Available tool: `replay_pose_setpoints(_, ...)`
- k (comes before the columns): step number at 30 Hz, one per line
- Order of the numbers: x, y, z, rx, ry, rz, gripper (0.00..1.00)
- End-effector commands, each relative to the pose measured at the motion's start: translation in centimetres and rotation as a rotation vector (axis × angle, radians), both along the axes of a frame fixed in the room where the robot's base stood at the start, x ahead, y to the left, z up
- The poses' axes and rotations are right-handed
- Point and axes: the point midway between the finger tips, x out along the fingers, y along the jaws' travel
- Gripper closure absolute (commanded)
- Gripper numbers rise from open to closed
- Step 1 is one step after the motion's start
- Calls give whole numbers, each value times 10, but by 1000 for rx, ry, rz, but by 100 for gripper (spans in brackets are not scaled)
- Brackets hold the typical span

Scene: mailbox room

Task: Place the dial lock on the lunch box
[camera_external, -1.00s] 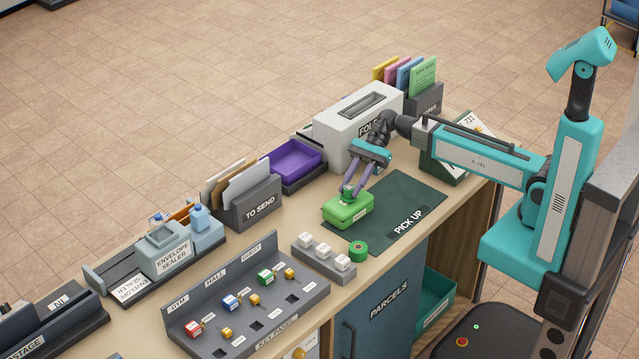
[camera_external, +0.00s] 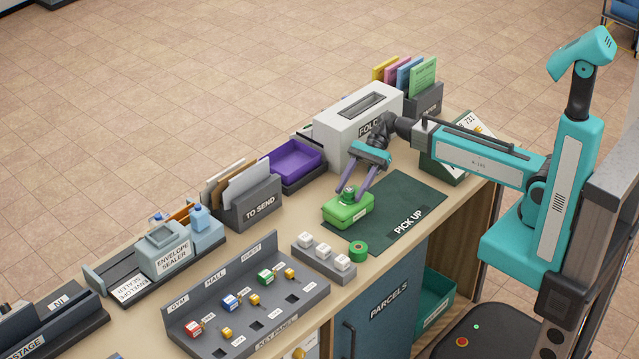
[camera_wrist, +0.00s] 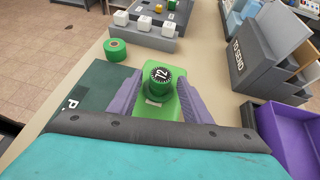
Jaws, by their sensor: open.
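The green lunch box (camera_external: 349,209) sits on the left part of the dark green pick-up mat; its lid also shows in the wrist view (camera_wrist: 174,109). The dial lock (camera_wrist: 159,74), a round green body with a black numbered dial, rests upright on top of the lunch box; it is small in the external view (camera_external: 348,192). My gripper (camera_wrist: 160,92) is open, with its purple fingers on either side of the lunch box and lock in the wrist view. In the external view my gripper (camera_external: 355,190) is just above the lunch box. A gap shows between the fingers and the lock.
The pick-up mat (camera_external: 400,212) has free room right of the lunch box. A green tape roll (camera_external: 358,248) and a grey holder with white cubes (camera_external: 322,262) stand in front.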

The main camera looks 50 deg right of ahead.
Motion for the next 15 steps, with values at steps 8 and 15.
replay_pose_setpoints(8, 2, -6, 6, 0, -2, -1, 56)
replay_pose_setpoints(15, 6, -33, 20, 0, -1, -3, 56)
